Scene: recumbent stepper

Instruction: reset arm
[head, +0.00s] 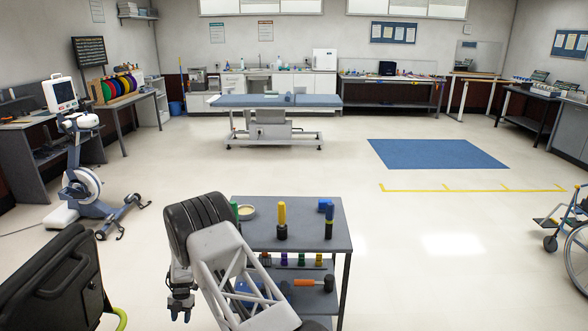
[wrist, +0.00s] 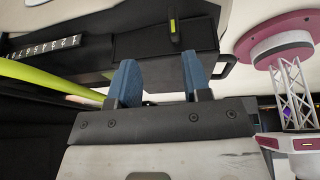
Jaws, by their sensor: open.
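My gripper (head: 180,309) hangs low at the left of my arm in the head view, pointing down. In the wrist view my gripper (wrist: 160,62) shows two blue fingers standing apart with nothing between them. Beyond them is a black part (wrist: 130,38) with a small yellow-green mark and a handle-like loop at its right. A numbered scale (wrist: 42,50) and a yellow-green bar (wrist: 50,80) lie to the left. In the head view the black seat-like part (head: 55,285) of a machine stands left of my gripper, with a yellow-green tube (head: 121,319) beside it. Contact cannot be seen.
A blue-white exercise machine (head: 85,185) is at the left, a treatment table (head: 275,101) farther back. A wheelchair (head: 578,245) is at the right edge. Open floor lies around a blue mat (head: 438,153).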

